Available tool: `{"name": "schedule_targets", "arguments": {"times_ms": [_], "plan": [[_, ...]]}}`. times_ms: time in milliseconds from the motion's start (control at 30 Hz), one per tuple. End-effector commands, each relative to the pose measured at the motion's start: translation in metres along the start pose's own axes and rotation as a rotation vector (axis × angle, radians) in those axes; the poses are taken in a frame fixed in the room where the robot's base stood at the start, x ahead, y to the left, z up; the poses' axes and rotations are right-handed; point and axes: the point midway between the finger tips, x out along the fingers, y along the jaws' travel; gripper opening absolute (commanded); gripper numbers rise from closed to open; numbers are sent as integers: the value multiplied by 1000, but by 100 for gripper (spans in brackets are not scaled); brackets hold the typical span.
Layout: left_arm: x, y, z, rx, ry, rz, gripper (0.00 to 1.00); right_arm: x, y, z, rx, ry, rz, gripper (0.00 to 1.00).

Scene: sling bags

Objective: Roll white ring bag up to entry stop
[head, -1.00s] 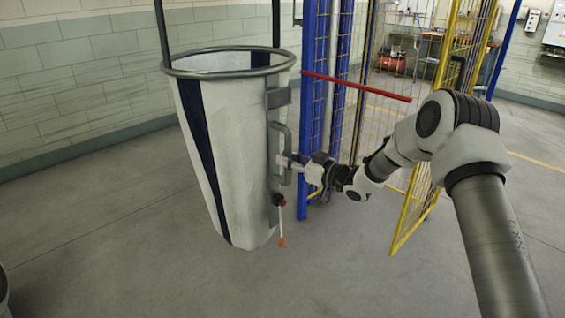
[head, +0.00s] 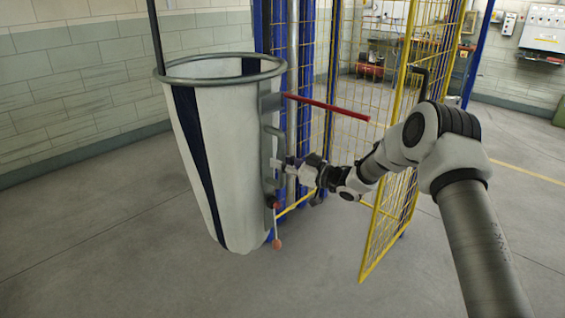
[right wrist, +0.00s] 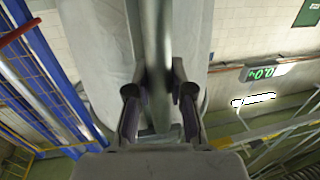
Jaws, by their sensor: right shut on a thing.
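The white ring bag (head: 235,150) hangs upright from a grey ring (head: 222,82), with a dark blue stripe down its side. A grey handle (head: 282,143) runs down its right side. My right gripper (head: 288,164) is shut on this handle. In the right wrist view the handle bar (right wrist: 155,50) runs between the two fingers (right wrist: 158,112). A red bar (head: 327,107) sticks out by the yellow mesh fence; its left end meets the bag's upper bracket in the picture, but contact cannot be told. Whether this is the entry stop is unclear. My left gripper is out of view.
Blue posts (head: 262,38) stand close behind the bag's right side. A yellow mesh gate (head: 387,225) stands beyond my right arm. A red machine (head: 370,65) sits at the back wall. The floor (head: 120,255) at front left is clear.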

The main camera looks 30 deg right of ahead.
Motion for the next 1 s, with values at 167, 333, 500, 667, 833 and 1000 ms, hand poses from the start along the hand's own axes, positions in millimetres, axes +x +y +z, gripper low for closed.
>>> {"name": "schedule_targets", "arguments": {"times_ms": [167,333,500,667,833,1000], "plan": [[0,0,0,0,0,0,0,0,0,3,2,-6,2,0],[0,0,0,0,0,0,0,0,0,3,2,-6,1,0],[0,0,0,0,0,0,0,0,0,2,1,-4,1,48],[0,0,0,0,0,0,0,0,0,1,1,-3,1,48],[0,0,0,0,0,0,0,-11,1,1,3,-3,3,48],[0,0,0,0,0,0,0,-48,2,0,7,1,6,48]]}}
